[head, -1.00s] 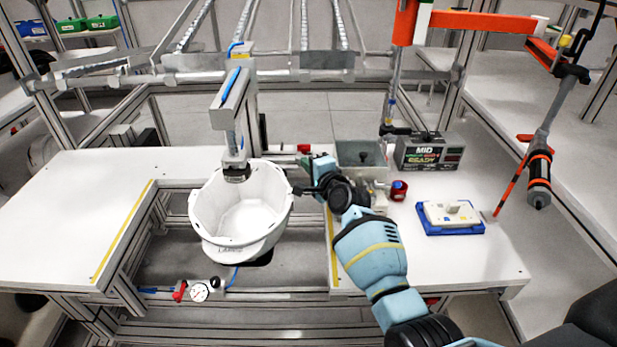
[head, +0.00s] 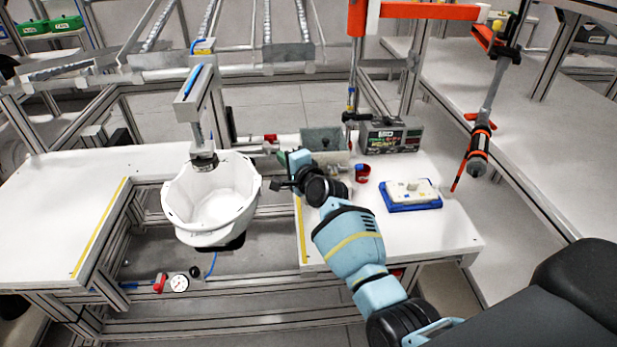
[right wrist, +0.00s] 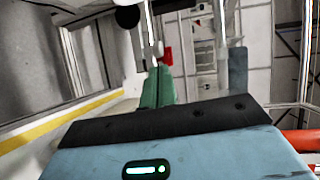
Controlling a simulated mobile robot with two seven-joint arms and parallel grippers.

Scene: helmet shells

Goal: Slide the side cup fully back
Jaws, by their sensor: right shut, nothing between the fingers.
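The white helmet shell (head: 211,205) sits open side up in the gap between the two table halves, under a vertical clamp post (head: 201,140) that reaches into its back. The fingers look slightly apart from the shell. I cannot surely pick out the side cup; a pale horizontal cylinder (head: 286,143) with a red end lies behind the gripper. The right wrist view shows a green part (right wrist: 157,88) and pale upright bars. My left gripper is out of view.
Right of my arm are a red cup-like part (head: 362,173), a white piece on a blue tray (head: 411,205), and a display box (head: 391,135). A driver tool (head: 478,150) hangs at the right. A gauge (head: 179,283) sits at the front. The left table half (head: 60,215) is clear.

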